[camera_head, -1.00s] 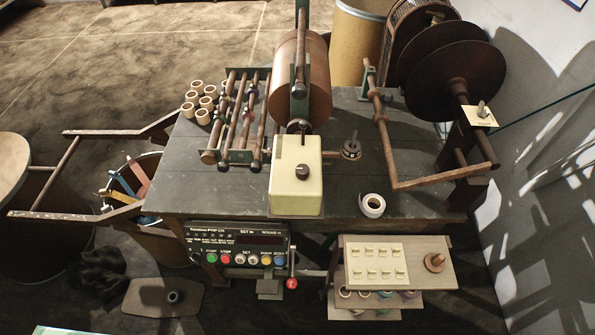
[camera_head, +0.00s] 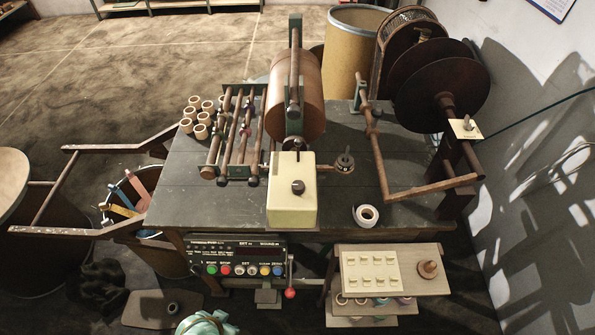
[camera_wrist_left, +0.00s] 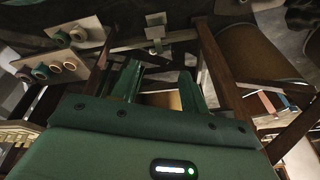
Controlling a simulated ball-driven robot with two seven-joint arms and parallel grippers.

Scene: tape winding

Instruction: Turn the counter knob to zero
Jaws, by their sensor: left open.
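A cream box (camera_head: 291,211) stands at the front middle of the bench with a dark round knob (camera_head: 298,187) on its top. I cannot read any mark or pointer on this knob. A dark control panel (camera_head: 236,257) with a display and coloured buttons hangs below the bench's front edge; its digits are not readable. My left gripper (camera_wrist_left: 160,72) shows in the left wrist view with two green fingers apart and nothing between them. It is away from the cream box, which that view does not show. My right gripper is not in view.
A red-tipped lever (camera_head: 290,293) stands right of the panel. A white tape roll (camera_head: 366,215) lies on the bench (camera_head: 190,200). A small shelf (camera_head: 420,256) stands at the front right. A bin (camera_head: 148,178) with coloured strips is at left. Large discs (camera_head: 436,88) rise behind right.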

